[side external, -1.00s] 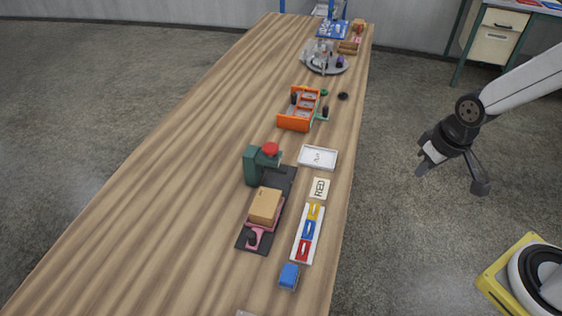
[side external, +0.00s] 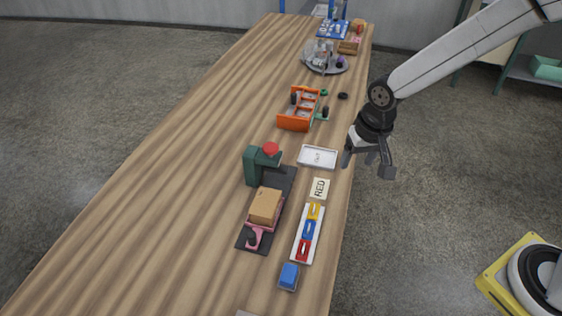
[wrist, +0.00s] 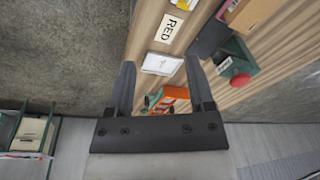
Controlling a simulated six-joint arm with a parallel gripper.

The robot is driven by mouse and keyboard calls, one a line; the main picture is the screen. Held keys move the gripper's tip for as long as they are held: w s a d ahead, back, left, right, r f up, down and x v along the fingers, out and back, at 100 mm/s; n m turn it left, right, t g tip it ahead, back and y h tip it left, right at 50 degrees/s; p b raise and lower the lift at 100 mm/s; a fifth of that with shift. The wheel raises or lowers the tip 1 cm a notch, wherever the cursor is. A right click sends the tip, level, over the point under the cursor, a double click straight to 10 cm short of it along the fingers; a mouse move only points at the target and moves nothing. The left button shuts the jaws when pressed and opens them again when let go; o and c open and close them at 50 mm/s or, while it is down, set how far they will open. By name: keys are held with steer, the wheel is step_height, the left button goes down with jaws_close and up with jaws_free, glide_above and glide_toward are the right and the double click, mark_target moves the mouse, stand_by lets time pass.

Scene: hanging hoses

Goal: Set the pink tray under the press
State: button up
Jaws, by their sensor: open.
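The pink tray (side external: 254,230) lies on a dark base plate (side external: 282,178) on the table, with a tan box (side external: 265,205) on it and a dark knob at its near end. The green press (side external: 252,165) with a red top (side external: 271,149) stands at the far end of that plate. The tray is in front of the press, not beneath its head. My gripper (side external: 368,164) is open and empty, off the table's right edge, right of the white tray. In the wrist view its two fingers (wrist: 158,82) are spread apart, and the press (wrist: 232,62) shows at the right.
A white tray (side external: 318,158), a RED card (side external: 320,188), a holder with red, blue and yellow pieces (side external: 297,250) and a blue block (side external: 289,276) line the right side. An orange rack (side external: 295,122) stands farther back. The table's left side is clear.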

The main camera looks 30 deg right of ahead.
steer(key=w+a+f+m+g, duration=0.1)
steer(key=w+a+f+m, duration=0.25)
steer(key=a, duration=0.75)
steer(key=m, duration=0.2)
glide_above(251, 234)
steer(key=shift+g, duration=0.4)
step_height(251, 234, down, 6)
steer(key=shift+r, duration=0.2)
steer(key=shift+f, duration=3.9)
jaws_close()
steer(key=shift+r, duration=0.1)
